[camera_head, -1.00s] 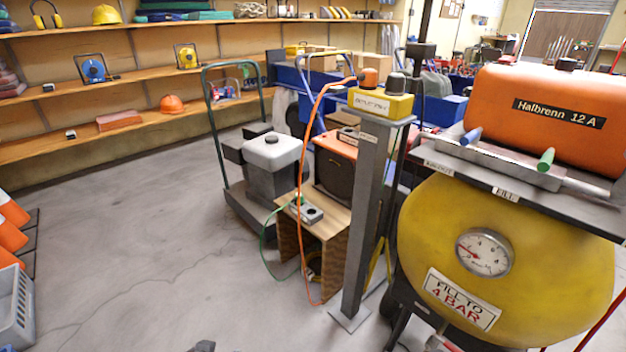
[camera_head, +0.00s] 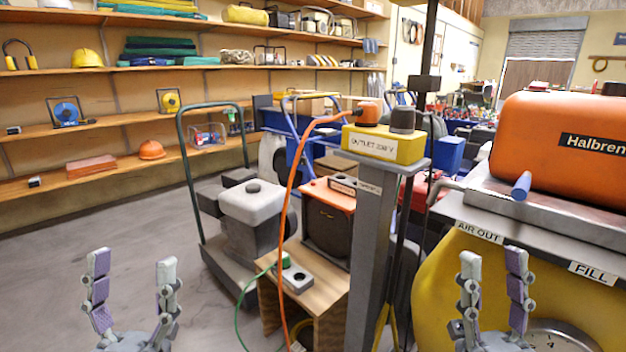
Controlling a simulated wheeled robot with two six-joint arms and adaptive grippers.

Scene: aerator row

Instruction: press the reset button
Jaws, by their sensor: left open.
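I cannot make out a button labelled reset. A yellow outlet box (camera_head: 383,145) marked "OUTLET 230 V" sits on a grey post, with an orange plug (camera_head: 368,112) and a dark grey knob-like part (camera_head: 402,119) on top. A grey socket box (camera_head: 293,279) with a green plug lies on a wooden stool. An orange-topped dark unit (camera_head: 327,225) stands behind the stool. My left gripper (camera_head: 132,292) is open and empty over the floor at lower left. My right gripper (camera_head: 492,292) is open and empty in front of the yellow tank, right of the post.
An orange tank (camera_head: 560,135) marked "Halbrenn" rests above the yellow tank (camera_head: 445,275), whose gauge is partly cut off. An orange cable (camera_head: 291,205) hangs left of the post. A cart carries a grey-white canister (camera_head: 252,200). Floor (camera_head: 60,260) at left is clear.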

